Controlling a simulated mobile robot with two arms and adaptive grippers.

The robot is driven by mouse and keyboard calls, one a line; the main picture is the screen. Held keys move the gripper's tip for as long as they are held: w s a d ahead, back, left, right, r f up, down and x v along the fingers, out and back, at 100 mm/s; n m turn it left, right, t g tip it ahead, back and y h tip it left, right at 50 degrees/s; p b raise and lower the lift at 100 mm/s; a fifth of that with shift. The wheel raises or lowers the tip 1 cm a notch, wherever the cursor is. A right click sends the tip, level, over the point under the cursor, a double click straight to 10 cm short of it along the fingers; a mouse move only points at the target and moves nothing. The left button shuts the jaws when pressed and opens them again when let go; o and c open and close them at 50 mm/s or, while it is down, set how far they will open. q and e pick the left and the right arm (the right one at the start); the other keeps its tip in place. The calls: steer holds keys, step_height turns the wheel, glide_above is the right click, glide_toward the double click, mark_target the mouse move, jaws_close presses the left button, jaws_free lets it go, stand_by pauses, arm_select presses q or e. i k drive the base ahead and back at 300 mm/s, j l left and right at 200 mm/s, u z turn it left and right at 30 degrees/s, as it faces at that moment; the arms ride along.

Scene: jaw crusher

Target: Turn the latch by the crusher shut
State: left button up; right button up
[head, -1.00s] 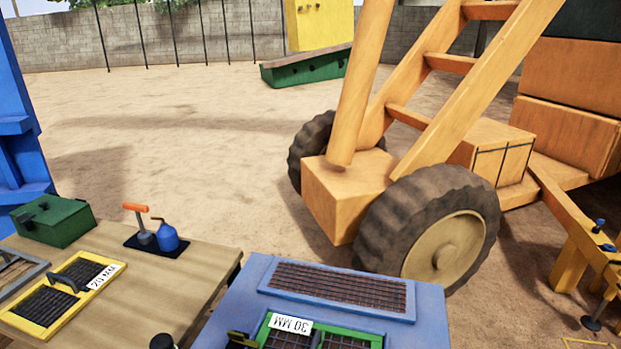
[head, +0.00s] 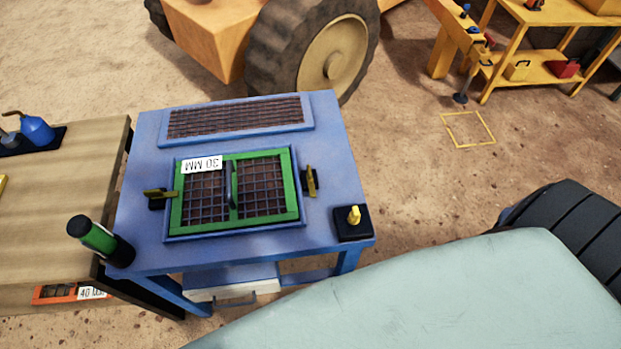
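A green-framed mesh screen (head: 292,185) labelled 30 MM lies in a recess on a blue table. At its left edge, a yellow latch handle (head: 160,193) on a black block lies crosswise, its end reaching the frame edge. At its right edge, another yellow latch handle (head: 311,180) lies along the frame edge, apart from it. Neither gripper is in the head view. A large pale grey-green surface (head: 430,295) and a dark ribbed part (head: 570,235) fill the lower right; I cannot tell whether they belong to the crusher.
A wooden table (head: 60,200) adjoins at left. A wheeled orange machine (head: 335,60) stands behind. Sandy ground at right is open.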

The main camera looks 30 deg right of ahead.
mark_target(310, 184)
steer(key=k+l, duration=0.1)
steer(key=l, duration=0.25)
steer(key=k+l, duration=0.1)
steer(key=l, duration=0.25)
steer(key=k+l, duration=0.15)
steer(key=l, duration=0.2)
steer(key=k+l+u, duration=0.1)
steer(key=l, duration=0.25)
